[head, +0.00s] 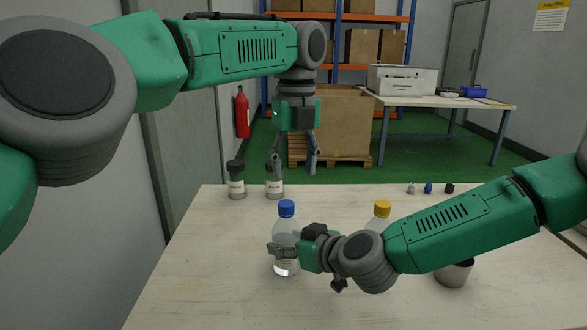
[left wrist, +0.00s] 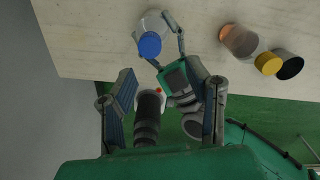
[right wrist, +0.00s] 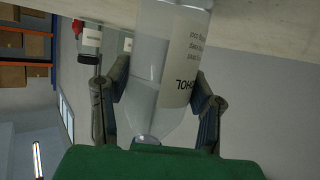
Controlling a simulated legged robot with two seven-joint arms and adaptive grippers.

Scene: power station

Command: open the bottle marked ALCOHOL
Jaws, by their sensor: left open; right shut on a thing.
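The clear bottle with a blue cap (head: 286,208) stands upright on the table, part full of clear liquid. In the right wrist view its white label (right wrist: 181,60) is partly cut off and shows letters ending in "HOL". My right gripper (head: 284,250) is shut around the bottle's body from the right. My left gripper (head: 294,166) is open and empty, pointing down, higher than the cap and apart from it. In the left wrist view the blue cap (left wrist: 150,44) lies beyond the open fingers, and the right gripper's fingers are around the bottle.
A yellow-capped bottle (head: 382,209) stands to the right, partly hidden by my right arm. A metal cup (head: 455,274) is farther right. Two dark-lidded jars (head: 236,181) stand at the table's back left. Several small items (head: 428,188) lie at the back right. The left front table is clear.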

